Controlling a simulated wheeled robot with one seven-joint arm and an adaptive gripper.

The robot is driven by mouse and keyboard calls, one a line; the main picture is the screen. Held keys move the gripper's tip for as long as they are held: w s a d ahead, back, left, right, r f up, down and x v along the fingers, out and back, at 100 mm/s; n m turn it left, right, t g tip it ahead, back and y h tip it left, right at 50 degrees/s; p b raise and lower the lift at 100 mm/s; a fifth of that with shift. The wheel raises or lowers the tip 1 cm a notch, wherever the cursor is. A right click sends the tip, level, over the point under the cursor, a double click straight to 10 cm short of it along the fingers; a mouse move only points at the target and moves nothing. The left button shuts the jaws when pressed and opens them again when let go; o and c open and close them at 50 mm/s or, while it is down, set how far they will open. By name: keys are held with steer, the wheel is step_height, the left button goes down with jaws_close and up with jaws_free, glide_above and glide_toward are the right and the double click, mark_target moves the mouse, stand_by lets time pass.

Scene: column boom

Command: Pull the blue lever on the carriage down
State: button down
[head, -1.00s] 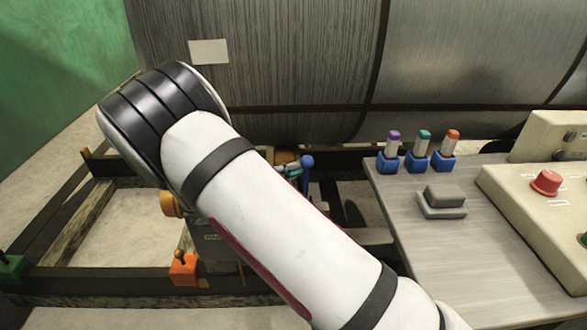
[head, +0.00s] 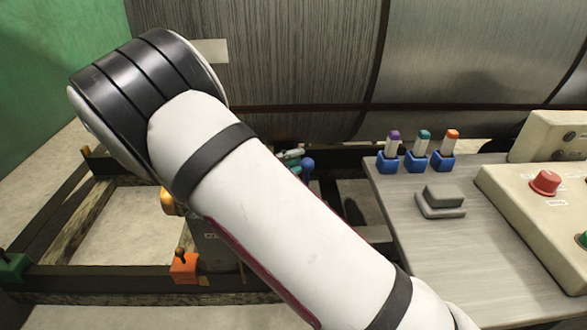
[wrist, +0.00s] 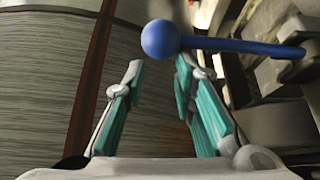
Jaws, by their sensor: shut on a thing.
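The blue lever shows its round knob (head: 308,165) just past my arm in the head view. In the wrist view its ball and rod (wrist: 245,46) run across the top, the rod leading right. My gripper (wrist: 159,66) has teal-and-grey fingers, with the ball at their tips and the rod passing by the right fingertip. It is shut on the lever, though a gap shows between the fingers below the ball. The gripper also shows in the head view (head: 291,160), partly behind my arm. The grey carriage (head: 212,250) is mostly hidden by my arm.
A dark rail frame (head: 110,280) carries an orange block (head: 184,267) and a green block (head: 12,267). At right, a grey table (head: 420,235) holds blue holders and a control box (head: 525,210). A large metal drum (head: 300,60) stands behind.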

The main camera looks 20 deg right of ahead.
step_height(320, 180, up, 7)
steer(key=shift+d, duration=0.1)
stand_by(0.3)
